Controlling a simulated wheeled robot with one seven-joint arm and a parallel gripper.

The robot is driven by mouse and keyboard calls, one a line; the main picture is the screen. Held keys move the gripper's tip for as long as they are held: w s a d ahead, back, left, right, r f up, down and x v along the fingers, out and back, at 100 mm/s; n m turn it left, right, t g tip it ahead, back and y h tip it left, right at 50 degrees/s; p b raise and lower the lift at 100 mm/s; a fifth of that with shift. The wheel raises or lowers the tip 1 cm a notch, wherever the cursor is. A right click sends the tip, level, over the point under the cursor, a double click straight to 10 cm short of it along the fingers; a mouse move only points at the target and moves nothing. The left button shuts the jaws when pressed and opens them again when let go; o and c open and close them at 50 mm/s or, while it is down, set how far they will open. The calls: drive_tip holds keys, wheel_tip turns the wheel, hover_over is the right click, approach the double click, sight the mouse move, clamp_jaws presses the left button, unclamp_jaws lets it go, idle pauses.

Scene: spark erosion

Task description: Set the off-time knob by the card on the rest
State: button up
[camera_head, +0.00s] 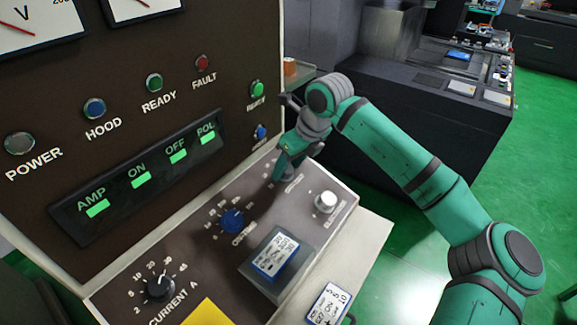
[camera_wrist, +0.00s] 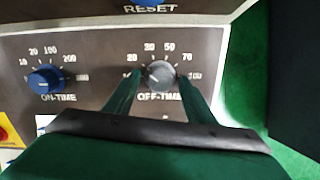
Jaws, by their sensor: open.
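The off-time knob (camera_wrist: 160,75) is grey, with scale marks from about 20 to 100 around it in the wrist view. My gripper (camera_wrist: 162,74) is open, with one fingertip on either side of this knob; I cannot tell whether they touch it. In the head view my gripper (camera_head: 279,177) points down at the sloping panel and hides the knob. The knob's pointer is too blurred to read. A white card (camera_head: 277,253) with a blue edge leans on a dark rest (camera_head: 298,272) at the panel's front. Its writing is too small to read.
The blue on-time knob (camera_wrist: 45,79) is left of my gripper. A black current knob (camera_head: 160,287) is farther left, and a silver knob (camera_head: 326,202) is on the right. Another card (camera_head: 328,304) lies near the front edge. The upright lamp panel (camera_head: 130,190) stands close behind.

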drive_tip(key=shift+f, duration=0.25)
drive_tip(key=c, duration=1.1)
drive_tip(key=m, duration=0.3)
drive_tip(key=shift+m, duration=0.4)
drive_tip(key=shift+a+f+m, duration=0.1)
drive_tip(key=shift+a+m, duration=0.05)
drive_tip(key=shift+m, duration=1.45)
